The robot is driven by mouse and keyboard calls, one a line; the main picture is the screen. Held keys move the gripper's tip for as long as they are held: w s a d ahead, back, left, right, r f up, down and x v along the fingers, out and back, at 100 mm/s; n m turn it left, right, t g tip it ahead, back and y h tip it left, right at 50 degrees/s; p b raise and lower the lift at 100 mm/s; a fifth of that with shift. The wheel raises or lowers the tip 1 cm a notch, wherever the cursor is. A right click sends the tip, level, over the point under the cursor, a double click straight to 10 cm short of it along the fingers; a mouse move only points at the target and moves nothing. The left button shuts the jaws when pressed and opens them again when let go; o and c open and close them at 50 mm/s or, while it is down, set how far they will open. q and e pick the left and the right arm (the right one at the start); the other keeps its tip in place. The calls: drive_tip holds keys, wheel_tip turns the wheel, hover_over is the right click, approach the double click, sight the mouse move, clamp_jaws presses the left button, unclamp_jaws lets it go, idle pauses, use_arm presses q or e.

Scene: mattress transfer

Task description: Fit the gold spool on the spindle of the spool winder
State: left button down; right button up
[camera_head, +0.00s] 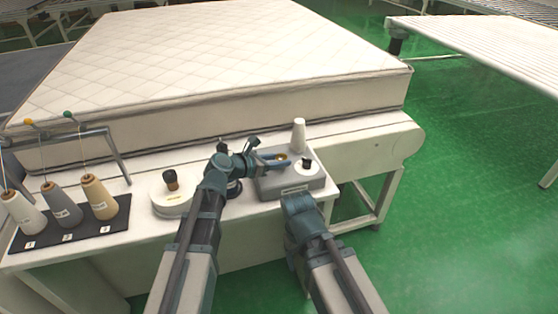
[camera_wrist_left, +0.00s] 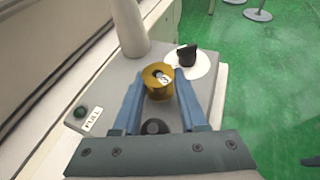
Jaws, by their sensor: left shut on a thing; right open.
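The spool winder (camera_head: 290,184) is a grey box at the front edge of the white table. The gold spool (camera_wrist_left: 158,82) is held between the blue fingers of my left gripper (camera_wrist_left: 160,88), over the winder's top; it also shows small in the head view (camera_head: 281,157). The spool's underside and any spindle beneath it are hidden, so I cannot tell whether it is seated. My left gripper also shows in the head view (camera_head: 278,158), reaching in from the left. My right gripper (camera_head: 299,201) is in front of the winder, its fingers hard to make out.
The winder carries a white cone (camera_wrist_left: 130,28), a white disc with a black knob (camera_wrist_left: 187,57) and a green button (camera_wrist_left: 81,112). Several thread cones (camera_head: 64,207) stand at the left. A white round device (camera_head: 171,203) is nearer. The mattress (camera_head: 220,60) lies behind.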

sight(279, 159)
use_arm(q)
drive_tip(key=shift+s+d+f+b, duration=0.1)
drive_tip(key=shift+f+b, duration=0.5)
drive_tip(key=shift+f, duration=0.15)
drive_tip(key=shift+r, duration=0.15)
drive_tip(key=shift+r+p, duration=2.5)
drive_tip(key=shift+p, duration=0.1)
drive_tip(key=shift+f+b, duration=2.65)
drive_tip(key=shift+c, duration=1.8)
unclamp_jaws()
drive_tip(key=shift+r, duration=0.1)
